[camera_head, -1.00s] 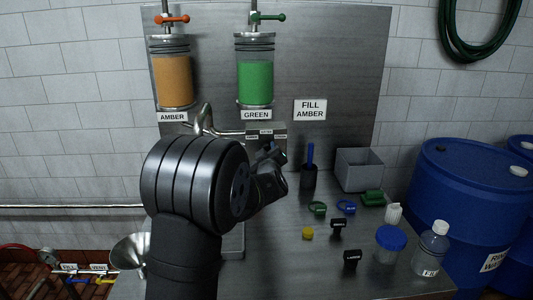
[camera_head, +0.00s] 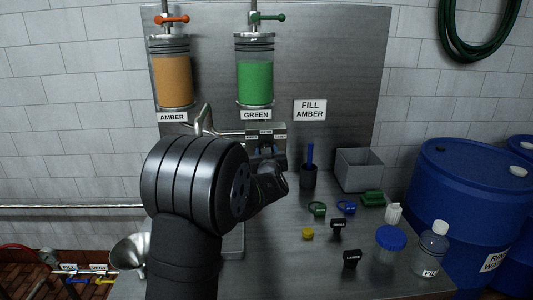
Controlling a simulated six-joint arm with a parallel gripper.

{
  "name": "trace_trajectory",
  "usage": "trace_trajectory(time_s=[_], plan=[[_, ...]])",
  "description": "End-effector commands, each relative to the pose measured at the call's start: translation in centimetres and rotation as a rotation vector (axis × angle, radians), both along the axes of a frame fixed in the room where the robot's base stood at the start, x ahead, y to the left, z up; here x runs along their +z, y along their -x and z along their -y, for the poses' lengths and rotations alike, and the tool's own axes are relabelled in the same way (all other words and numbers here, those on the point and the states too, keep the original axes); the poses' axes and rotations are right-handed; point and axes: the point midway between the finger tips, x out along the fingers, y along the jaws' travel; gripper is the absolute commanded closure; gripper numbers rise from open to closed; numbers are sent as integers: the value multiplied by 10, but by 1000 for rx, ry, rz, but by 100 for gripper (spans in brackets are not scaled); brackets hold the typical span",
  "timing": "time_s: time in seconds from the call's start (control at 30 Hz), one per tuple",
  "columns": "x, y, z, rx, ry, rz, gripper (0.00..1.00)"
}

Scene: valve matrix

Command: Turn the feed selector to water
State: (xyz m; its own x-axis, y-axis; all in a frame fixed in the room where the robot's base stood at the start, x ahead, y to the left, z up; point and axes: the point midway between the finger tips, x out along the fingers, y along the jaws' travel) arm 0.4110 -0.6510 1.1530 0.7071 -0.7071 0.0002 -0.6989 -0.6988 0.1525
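The feed selector (camera_head: 267,130) is a grey metal box with several small labels along its face, on the steel panel below the green cylinder. The labels are too small to read. Its lower part and any knob are mostly hidden behind my gripper. My gripper (camera_head: 264,158) is directly in front of the selector's lower side, at the end of my dark arm. Its fingers are small and partly covered by my wrist. I cannot tell whether they touch the selector or how far apart they are.
Amber (camera_head: 173,80) and green (camera_head: 256,82) cylinders with lever valves hang above. A sign (camera_head: 310,109) reads FILL AMBER. A pen cup (camera_head: 309,177), grey bin (camera_head: 359,169), caps and bottles (camera_head: 430,250) stand right on the steel bench. Blue drums (camera_head: 467,205) flank it.

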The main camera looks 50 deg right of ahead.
Motion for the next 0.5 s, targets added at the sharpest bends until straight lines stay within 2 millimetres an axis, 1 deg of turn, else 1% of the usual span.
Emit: trace_trajectory(time_s=[0.2,0.5], plan=[[0,0,0,0,-119,120,80],[0,1,1,0,-229,229,80]])
